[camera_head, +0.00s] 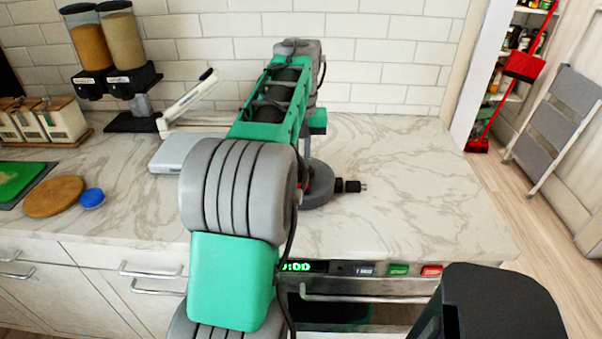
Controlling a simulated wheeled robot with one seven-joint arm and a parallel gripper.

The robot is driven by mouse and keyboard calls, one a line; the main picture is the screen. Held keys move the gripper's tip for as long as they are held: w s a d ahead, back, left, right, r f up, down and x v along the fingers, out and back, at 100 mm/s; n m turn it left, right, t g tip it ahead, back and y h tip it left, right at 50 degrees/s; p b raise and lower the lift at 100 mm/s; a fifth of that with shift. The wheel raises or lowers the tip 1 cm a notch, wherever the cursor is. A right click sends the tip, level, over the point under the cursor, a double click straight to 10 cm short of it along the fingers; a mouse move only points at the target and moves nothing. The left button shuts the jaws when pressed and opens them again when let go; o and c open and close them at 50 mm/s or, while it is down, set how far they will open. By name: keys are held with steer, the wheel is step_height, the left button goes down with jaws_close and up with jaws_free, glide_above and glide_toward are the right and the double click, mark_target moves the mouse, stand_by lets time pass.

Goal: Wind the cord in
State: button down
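A grey, rounded device (318,199) sits on the marble counter, partly hidden behind my green and grey arm. A short black plug (350,186) with metal prongs sticks out from its right side, close against it. I see no clear length of loose cord on the counter. A small red part shows at the device's left edge. My arm reaches over the counter and its far end bends down above the device. My gripper's fingers are hidden behind the arm, so I cannot tell whether they touch the device.
The counter (420,190) is clear to the right. A pale appliance with a raised lever (190,98) stands left of my arm. Further left are a round wooden board (54,196), a blue lid (92,198) and dispensers (122,40). An oven front (370,285) lies below the counter edge.

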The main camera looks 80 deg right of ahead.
mark_target(301, 162)
steer(key=shift+m+b, duration=0.3)
steer(key=shift+b, duration=0.75)
steer(key=c, duration=1.5)
jaws_free()
steer(key=shift+r, duration=0.1)
step_height(301, 162, up, 8)
steer(key=p, duration=0.7)
steer(key=shift+f, duration=0.2)
